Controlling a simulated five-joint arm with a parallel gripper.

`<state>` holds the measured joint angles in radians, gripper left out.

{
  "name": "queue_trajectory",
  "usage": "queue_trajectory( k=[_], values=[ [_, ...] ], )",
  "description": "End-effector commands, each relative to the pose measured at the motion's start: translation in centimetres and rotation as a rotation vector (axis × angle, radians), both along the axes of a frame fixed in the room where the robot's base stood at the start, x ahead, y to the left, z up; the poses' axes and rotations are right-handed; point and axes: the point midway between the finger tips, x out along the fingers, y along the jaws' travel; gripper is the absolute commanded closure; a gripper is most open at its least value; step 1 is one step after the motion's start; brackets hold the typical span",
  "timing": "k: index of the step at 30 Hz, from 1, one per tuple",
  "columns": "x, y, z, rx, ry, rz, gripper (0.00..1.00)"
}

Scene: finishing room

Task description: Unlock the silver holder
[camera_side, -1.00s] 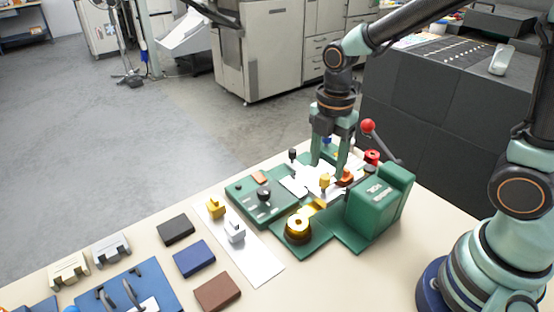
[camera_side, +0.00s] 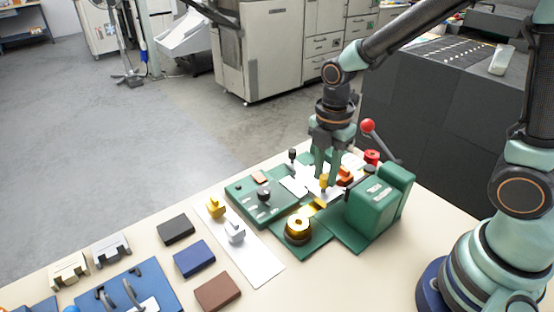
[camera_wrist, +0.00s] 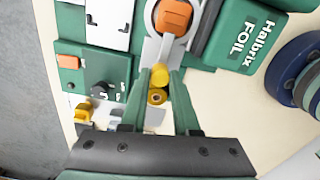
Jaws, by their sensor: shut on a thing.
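My gripper (camera_side: 325,180) points down over the green foil press. It is shut on a yellow knob (camera_wrist: 159,74), which sits between its fingertips in the wrist view. The knob also shows below the fingers in the side view (camera_side: 323,184). Just beyond it in the wrist view is a silver-grey, round-ended piece (camera_wrist: 150,48) with an orange block (camera_wrist: 174,16) on top. A small silver block (camera_side: 235,231) stands apart on a white strip, beside a gold one (camera_side: 215,207). I cannot tell which silver piece is the holder.
The green press housing (camera_side: 372,207) stands close right of my gripper. A gold roll (camera_side: 298,231) is in front of it. A red-balled lever (camera_side: 368,126) rises behind. Black (camera_side: 175,229), blue (camera_side: 194,258) and brown (camera_side: 217,293) blocks lie front left.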

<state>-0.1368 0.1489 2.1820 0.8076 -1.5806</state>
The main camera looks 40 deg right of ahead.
Motion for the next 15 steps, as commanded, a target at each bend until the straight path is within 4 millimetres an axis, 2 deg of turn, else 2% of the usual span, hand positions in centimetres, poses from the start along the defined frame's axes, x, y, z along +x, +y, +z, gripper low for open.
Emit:
queue_trajectory(
  k=[8,15],
  values=[
    [0.0,0.0,0.06,0.0,0.0,-0.109,1.0],
    [0.0,0.0,0.08,0.001,0.001,-0.308,1.0]
  ],
)
